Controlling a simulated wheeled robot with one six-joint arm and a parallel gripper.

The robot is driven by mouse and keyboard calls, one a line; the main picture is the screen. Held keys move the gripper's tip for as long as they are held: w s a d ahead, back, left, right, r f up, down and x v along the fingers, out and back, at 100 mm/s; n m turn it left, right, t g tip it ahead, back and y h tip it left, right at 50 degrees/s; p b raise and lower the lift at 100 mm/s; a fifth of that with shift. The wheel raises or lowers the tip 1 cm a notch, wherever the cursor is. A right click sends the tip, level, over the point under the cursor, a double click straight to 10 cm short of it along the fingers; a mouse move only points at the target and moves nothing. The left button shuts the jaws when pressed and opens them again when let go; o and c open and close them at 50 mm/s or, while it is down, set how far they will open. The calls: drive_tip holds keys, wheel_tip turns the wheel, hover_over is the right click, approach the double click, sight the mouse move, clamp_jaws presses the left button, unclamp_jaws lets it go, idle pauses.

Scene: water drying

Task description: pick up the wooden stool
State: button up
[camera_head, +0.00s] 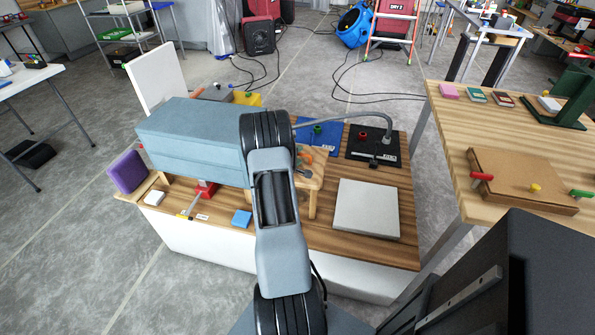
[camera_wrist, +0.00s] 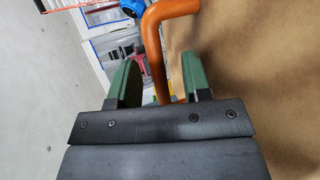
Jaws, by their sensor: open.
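The wooden stool (camera_head: 314,181) stands on the wood-topped bench (camera_head: 330,237), partly hidden behind my arm in the head view. A small orange piece (camera_head: 305,153) shows at its top. In the wrist view, a bent orange bar (camera_wrist: 156,48) passes between the green fingers of my gripper (camera_wrist: 160,76). A tan wood-like surface (camera_wrist: 260,70), probably the stool, fills the right side close to the fingers. The fingers are apart, and I cannot tell whether either touches the bar. My gripper is hidden in the head view.
A pale square slab (camera_head: 367,208) lies on the bench right of the stool. Behind it are a blue mat (camera_head: 318,151) and a black mat with a grey curved pipe (camera_head: 388,124). A purple block (camera_head: 128,172) stands at the left end. Another wooden table (camera_head: 455,118) is at right.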

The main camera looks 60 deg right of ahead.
drive_tip(key=shift+d, duration=0.15)
clamp_jaws()
idle(0.4)
idle(0.9)
drive_tip(key=shift+r, duration=0.1)
